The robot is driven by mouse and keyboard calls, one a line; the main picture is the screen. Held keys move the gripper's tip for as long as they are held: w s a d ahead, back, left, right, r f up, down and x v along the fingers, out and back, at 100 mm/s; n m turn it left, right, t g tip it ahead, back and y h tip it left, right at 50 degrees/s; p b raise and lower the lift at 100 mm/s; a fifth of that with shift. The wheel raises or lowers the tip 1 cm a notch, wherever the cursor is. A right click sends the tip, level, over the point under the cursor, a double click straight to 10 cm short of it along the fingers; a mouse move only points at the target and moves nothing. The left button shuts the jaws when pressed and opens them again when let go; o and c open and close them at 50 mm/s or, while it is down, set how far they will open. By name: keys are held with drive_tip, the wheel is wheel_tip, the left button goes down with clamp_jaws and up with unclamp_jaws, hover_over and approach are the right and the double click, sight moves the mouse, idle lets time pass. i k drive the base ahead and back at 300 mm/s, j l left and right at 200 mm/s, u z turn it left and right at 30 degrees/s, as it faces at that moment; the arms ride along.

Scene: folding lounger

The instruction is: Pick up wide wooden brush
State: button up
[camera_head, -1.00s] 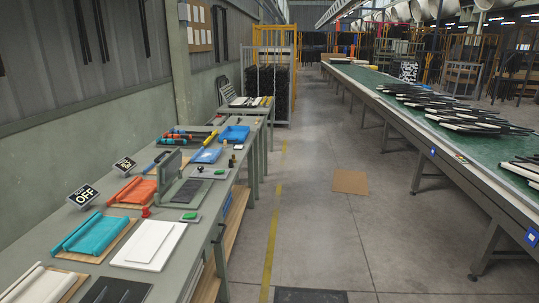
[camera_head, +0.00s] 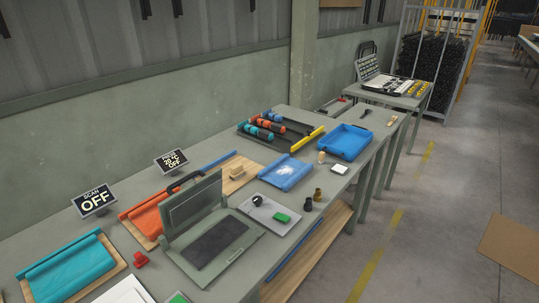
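A small pale wooden block-shaped thing (camera_head: 237,173) lies on a wooden board (camera_head: 240,184) on the long grey workbench, behind the green-grey hinged press. It may be the wide wooden brush, but it is too small to be sure. A small upright wooden-coloured piece (camera_head: 322,157) stands by the blue tray, and I cannot tell what it is. My gripper is not in view.
The workbench (camera_head: 305,238) holds a hinged press (camera_head: 205,236), a blue tray (camera_head: 345,142), a blue sheet (camera_head: 286,172), several rolls (camera_head: 267,126), orange (camera_head: 152,218) and teal (camera_head: 66,268) pieces, and small signs. The aisle floor at right is clear around a cardboard sheet (camera_head: 513,246).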

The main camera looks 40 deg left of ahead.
sight(237, 171)
drive_tip(key=i+u, duration=0.15)
drive_tip(key=i, duration=0.4)
drive_tip(key=i+l+u, duration=0.2)
drive_tip(key=i, duration=0.35)
drive_tip(key=i+u, duration=0.2)
drive_tip(key=u, duration=0.25)
drive_tip(key=i+u, duration=0.25)
drive_tip(key=u, duration=0.2)
drive_tip(key=i+l+u, duration=0.1)
drive_tip(key=u, duration=0.35)
drive_tip(key=i+u, duration=0.2)
drive_tip(key=u, duration=0.2)
drive_tip(key=i+u, duration=0.25)
drive_tip(key=u, duration=0.2)
drive_tip(key=i+l+u, duration=0.15)
drive_tip(key=u, duration=0.25)
drive_tip(key=i+l+u, duration=0.2)
drive_tip(key=u, duration=0.25)
